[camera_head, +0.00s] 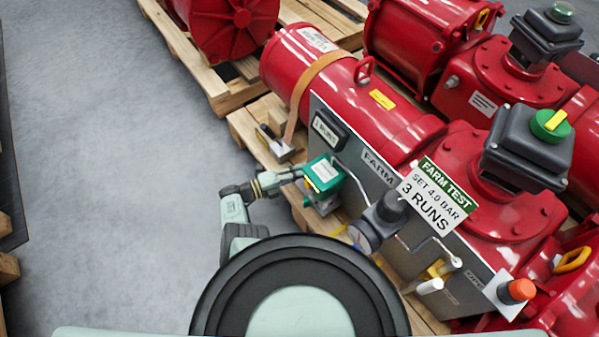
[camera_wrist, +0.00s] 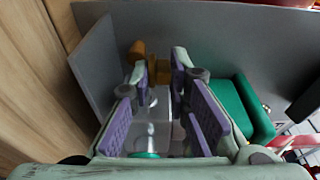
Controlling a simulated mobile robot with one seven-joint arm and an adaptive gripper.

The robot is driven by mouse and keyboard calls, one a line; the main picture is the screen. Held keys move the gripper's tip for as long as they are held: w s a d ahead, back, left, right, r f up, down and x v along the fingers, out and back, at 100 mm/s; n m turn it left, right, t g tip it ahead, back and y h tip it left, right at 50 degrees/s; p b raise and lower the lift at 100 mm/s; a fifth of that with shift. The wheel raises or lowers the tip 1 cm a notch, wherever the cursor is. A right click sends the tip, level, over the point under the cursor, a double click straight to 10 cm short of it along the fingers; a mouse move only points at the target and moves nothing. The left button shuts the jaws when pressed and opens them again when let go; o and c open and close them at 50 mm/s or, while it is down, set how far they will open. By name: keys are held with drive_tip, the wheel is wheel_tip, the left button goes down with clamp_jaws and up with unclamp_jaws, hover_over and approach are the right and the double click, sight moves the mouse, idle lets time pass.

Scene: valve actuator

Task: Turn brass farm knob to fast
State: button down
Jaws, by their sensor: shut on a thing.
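Another orange-brown brass part (camera_wrist: 138,51) shows just beyond the left finger. In the head view my gripper (camera_head: 291,176) reaches from the left to the green box (camera_head: 324,174) on the grey farm panel (camera_head: 364,187). The knob cannot be made out there. The knob's fast mark and pointer are not readable in either view.
The green box (camera_wrist: 244,106) stands close to my right finger in the wrist view. A pressure gauge (camera_head: 364,236) and the farm test sign (camera_head: 436,196) are to the right. A strapped red cylinder (camera_head: 309,75) lies behind. Grey floor (camera_head: 110,170) at left is clear.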

drive_tip(key=shift+r, duration=0.25)
drive_tip(key=n+t+p, duration=0.1)
drive_tip(key=p, duration=0.1)
drive_tip(key=r+t+y+p, duration=0.1)
drive_tip(key=p, duration=0.1)
drive_tip(key=shift+s+d+n+t, duration=0.2)
drive_tip(key=shift+n+t, duration=0.1)
drive_tip(key=shift+n, duration=0.1)
drive_tip(key=shift+s+f+n+t+y+p, duration=0.1)
drive_tip(key=shift+f+n+t+y+p, duration=0.05)
drive_tip(key=shift+n+t+y+p, duration=0.85)
drive_tip(key=shift+f+n+t+y+p, duration=0.3)
drive_tip(key=shift+n+t+y, duration=0.25)
drive_tip(key=shift+t, duration=0.25)
drive_tip(key=c, duration=1.8)
unclamp_jaws()
drive_tip(key=shift+r, duration=0.1)
drive_tip(key=shift+o, duration=0.8)
drive_tip(key=shift+f, duration=0.25)
